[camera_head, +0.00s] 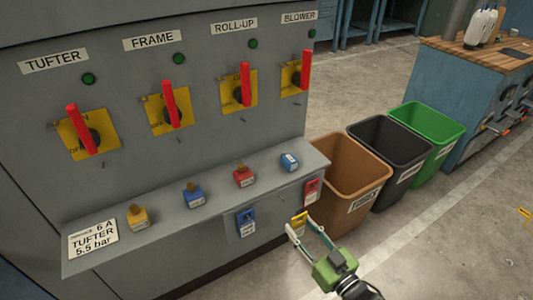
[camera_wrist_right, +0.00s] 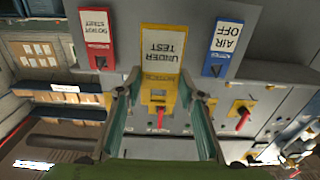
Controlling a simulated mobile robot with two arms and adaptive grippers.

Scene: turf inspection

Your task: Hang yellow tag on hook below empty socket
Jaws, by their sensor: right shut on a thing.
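The yellow tag (camera_head: 299,221) is held by my right gripper (camera_head: 306,231), in front of the ledge's right end. In the right wrist view the yellow tag (camera_wrist_right: 161,60) reads UNDER TEST upside down, between the two fingers of my right gripper (camera_wrist_right: 160,84). A blue tag (camera_head: 246,222) and a red tag (camera_head: 312,190) hang on the front of the grey ledge (camera_head: 160,246). The wrist view shows them as AIR OFF and DO NOT START. Small dark hook-like marks (camera_head: 104,165) sit below the switches. I cannot tell which socket is empty. My left gripper is not in view.
The grey cabinet carries several red-handled switches (camera_head: 84,130) under name labels. Yellow, blue and red blocks (camera_head: 193,196) stand on the ledge. A brown bin (camera_head: 340,185), a black bin (camera_head: 388,160) and a green bin (camera_head: 432,125) stand to the right.

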